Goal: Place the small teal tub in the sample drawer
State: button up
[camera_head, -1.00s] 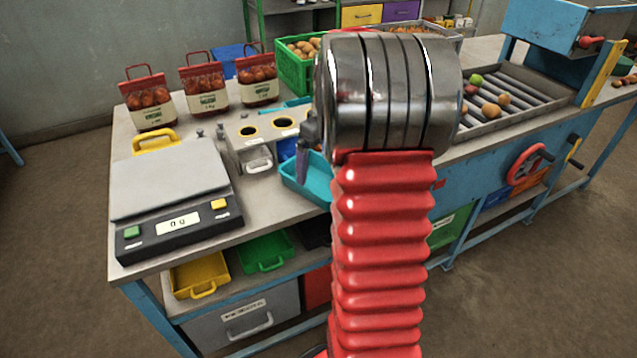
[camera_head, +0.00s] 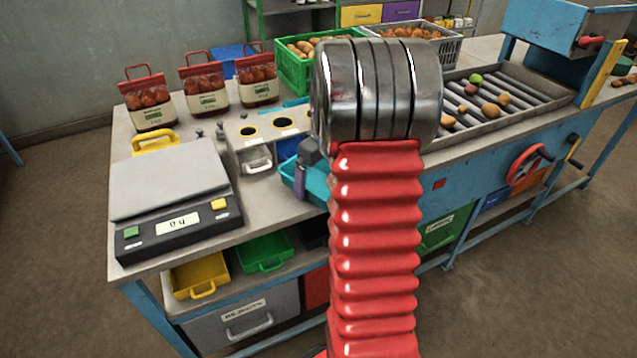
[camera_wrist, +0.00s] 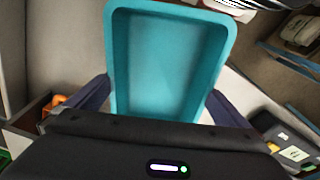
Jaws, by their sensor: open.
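The teal tub (camera_wrist: 165,62) fills the upper middle of the wrist view, an open rectangular tub with rounded corners, empty inside. My gripper (camera_wrist: 160,92) is open, with one dark finger on each side of the tub's near end; I cannot tell whether they touch it. In the head view, a teal tub (camera_head: 289,173) shows on the bench, mostly hidden behind my arm. One dark finger of my gripper (camera_head: 304,165) shows beside it. A grey drawer (camera_head: 238,320) with a handle and an unclear label is shut below the bench.
A scale (camera_head: 175,200) stands at the bench's front left, beside a holder (camera_head: 265,135) with round holes. Three bags (camera_head: 205,90) and a green crate (camera_head: 295,70) stand behind. Yellow (camera_head: 200,278) and green (camera_head: 266,252) trays sit on the shelf below.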

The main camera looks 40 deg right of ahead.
aim_at(318, 187)
dwell(0.5)
jog(key=c, duration=0.8)
jog(key=shift+r, duration=0.15)
notch_tip(318, 187, up, 10)
dwell(0.6)
